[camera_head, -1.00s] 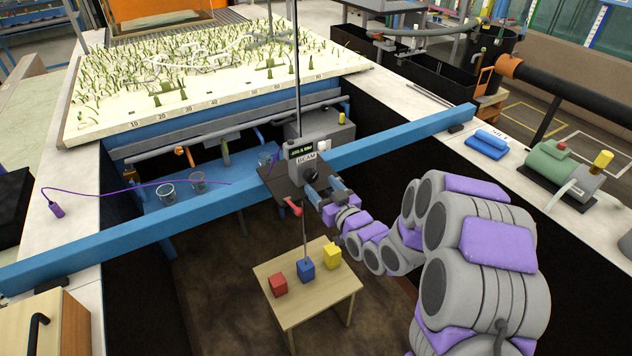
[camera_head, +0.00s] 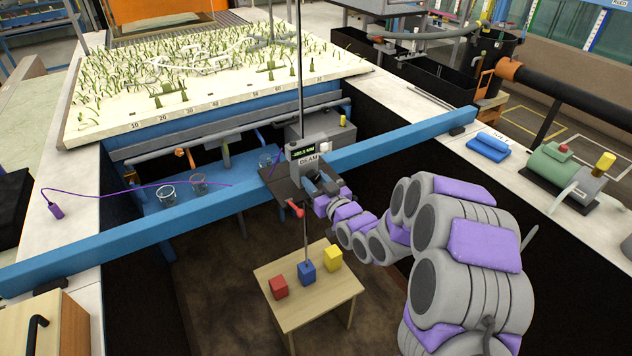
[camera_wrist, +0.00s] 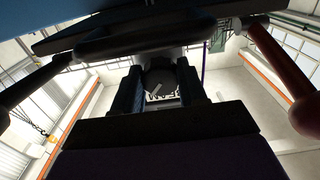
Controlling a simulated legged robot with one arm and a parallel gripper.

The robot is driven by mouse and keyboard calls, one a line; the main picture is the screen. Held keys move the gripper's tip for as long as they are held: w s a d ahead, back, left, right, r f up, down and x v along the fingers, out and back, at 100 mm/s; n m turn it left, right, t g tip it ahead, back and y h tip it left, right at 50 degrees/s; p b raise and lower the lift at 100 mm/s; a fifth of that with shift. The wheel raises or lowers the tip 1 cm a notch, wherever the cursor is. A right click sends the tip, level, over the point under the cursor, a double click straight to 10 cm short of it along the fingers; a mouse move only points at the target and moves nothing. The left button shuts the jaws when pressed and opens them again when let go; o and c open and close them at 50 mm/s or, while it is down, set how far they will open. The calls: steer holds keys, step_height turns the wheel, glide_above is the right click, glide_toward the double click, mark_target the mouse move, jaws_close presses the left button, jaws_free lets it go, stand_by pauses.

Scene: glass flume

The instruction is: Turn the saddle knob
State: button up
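The grey saddle box (camera_head: 306,164), marked BEAM and with a small green display, sits on the blue beam (camera_head: 400,133) with a thin vertical rod through it. My gripper (camera_head: 318,182) is at its near side, and the arm hides the knob there. In the wrist view a dark round knob (camera_wrist: 158,80) with a pale pointer mark lies between the two fingers of my gripper (camera_wrist: 160,88). The fingers stand apart, one on each side of the knob. I cannot tell whether they touch it.
A red lever (camera_head: 295,208) hangs below the saddle, left of my gripper. A small wooden table (camera_head: 318,305) with red, blue and yellow cubes stands below. Glass beakers (camera_head: 167,196) stand on a blue shelf behind the beam. A planted white bed (camera_head: 120,110) lies farther back.

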steer(key=c, duration=0.5)
steer(key=shift+p, duration=0.5)
steer(key=o, duration=1)
steer(key=shift+o, duration=0.2)
